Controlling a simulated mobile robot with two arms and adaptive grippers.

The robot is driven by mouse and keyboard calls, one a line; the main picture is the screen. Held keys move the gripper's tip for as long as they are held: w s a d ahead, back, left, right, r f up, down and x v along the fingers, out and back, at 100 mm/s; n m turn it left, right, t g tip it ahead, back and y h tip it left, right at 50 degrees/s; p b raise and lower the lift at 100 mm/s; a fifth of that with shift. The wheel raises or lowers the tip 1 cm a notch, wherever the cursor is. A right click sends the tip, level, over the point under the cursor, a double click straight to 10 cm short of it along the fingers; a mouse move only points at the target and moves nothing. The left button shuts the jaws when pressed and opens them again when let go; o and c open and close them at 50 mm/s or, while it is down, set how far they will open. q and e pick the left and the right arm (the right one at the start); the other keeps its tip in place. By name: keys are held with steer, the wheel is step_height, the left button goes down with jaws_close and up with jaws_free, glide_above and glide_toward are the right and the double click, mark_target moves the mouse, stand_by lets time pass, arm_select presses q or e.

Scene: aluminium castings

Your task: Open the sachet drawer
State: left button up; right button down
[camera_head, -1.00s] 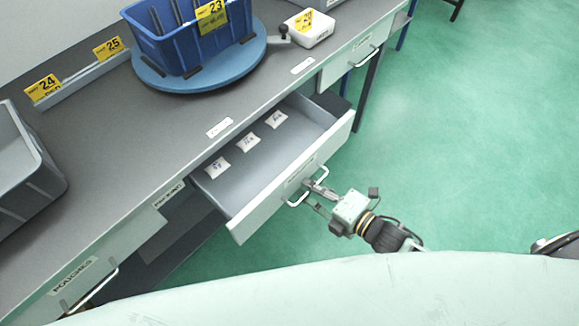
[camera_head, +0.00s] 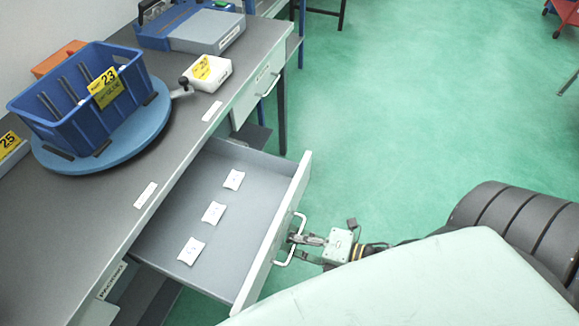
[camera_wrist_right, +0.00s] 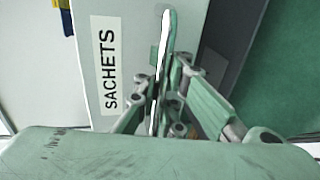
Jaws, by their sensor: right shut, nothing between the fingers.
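The sachet drawer (camera_head: 283,222) stands pulled well out from under the grey workbench, with three small white sachets lying on its floor. Its front carries a "SACHETS" label (camera_wrist_right: 108,70) in the right wrist view. The bar handle (camera_head: 298,221) on the front also shows in the wrist view (camera_wrist_right: 165,45). My right gripper (camera_head: 300,240) is at this handle, its fingers closed together with nothing held between them. In the wrist view its fingertips (camera_wrist_right: 165,85) overlap the handle; whether they hook behind it I cannot tell. My left gripper is out of view.
On the bench (camera_head: 90,235), a blue crate (camera_head: 75,110) marked 23 sits on a blue turntable (camera_head: 115,160), near a white box (camera_head: 212,72). Another closed drawer (camera_head: 255,90) is farther along.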

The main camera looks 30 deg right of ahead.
steer(key=c, duration=2.5)
jaws_free()
steer(key=shift+w+r, duration=0.2)
steer(key=shift+r, duration=0.1)
steer(key=shift+c, duration=0.2)
steer(key=o, duration=0.7)
steer(key=shift+s+f, duration=0.1)
steer(key=shift+f, duration=0.05)
steer(key=v, duration=1.2)
